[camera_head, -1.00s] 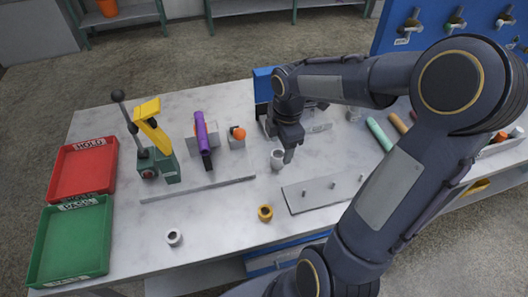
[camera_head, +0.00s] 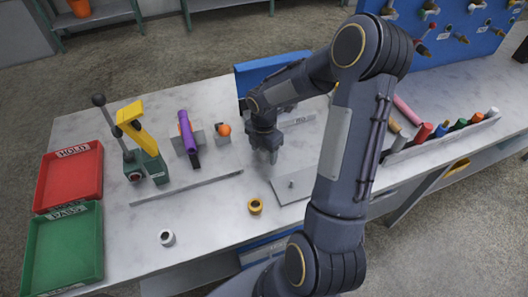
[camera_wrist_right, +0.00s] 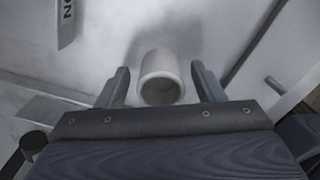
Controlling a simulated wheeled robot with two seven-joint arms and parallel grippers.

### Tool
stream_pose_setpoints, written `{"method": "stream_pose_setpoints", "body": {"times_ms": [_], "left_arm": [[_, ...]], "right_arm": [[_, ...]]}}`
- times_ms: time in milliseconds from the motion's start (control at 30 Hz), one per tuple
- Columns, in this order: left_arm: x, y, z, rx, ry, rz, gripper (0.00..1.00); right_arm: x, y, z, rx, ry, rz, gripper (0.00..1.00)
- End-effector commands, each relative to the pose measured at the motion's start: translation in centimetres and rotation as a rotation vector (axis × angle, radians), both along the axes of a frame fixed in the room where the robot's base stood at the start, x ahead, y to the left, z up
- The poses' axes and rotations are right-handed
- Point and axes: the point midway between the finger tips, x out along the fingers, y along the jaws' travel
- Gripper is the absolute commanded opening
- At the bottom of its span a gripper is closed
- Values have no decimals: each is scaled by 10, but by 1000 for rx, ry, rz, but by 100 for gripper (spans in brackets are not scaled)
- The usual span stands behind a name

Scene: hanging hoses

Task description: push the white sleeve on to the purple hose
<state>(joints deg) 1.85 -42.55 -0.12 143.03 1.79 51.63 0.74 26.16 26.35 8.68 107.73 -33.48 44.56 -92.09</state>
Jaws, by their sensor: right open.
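A purple hose (camera_head: 186,124) stands in a grey block, its upper part leaning, left of my right gripper in the head view. My right gripper (camera_head: 268,157) points down over the table, right of the hose. In the right wrist view the gripper (camera_wrist_right: 160,88) is open, with a white sleeve (camera_wrist_right: 161,70) between its fingers and a gap on each side. The gripper hides this sleeve in the head view. Another white sleeve (camera_head: 167,238) stands near the front of the table. My left gripper is not in view.
A yellow-handled green press (camera_head: 145,145), an orange-tipped block (camera_head: 224,134) and a yellow ring (camera_head: 255,206) are on the table. A low rail (camera_head: 185,191) lies before the hose. Red (camera_head: 45,185) and green (camera_head: 35,262) trays sit left. A pegged plate (camera_head: 283,193) lies near the gripper.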

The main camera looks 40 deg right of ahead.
Motion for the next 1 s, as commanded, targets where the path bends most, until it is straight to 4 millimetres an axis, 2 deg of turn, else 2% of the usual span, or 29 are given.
{"method": "stream_pose_setpoints", "body": {"times_ms": [133,167,500,567,833,1000], "left_arm": [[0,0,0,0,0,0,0],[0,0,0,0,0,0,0],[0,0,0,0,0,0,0],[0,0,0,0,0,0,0],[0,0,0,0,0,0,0],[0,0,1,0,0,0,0]], "right_arm": [[0,0,0,0,0,-1,62],[0,0,0,0,0,-1,59],[0,0,0,0,1,-1,15],[0,0,0,0,0,-1,10],[0,0,4,-1,0,-1,10],[1,-1,20,-3,-2,-2,10]]}}
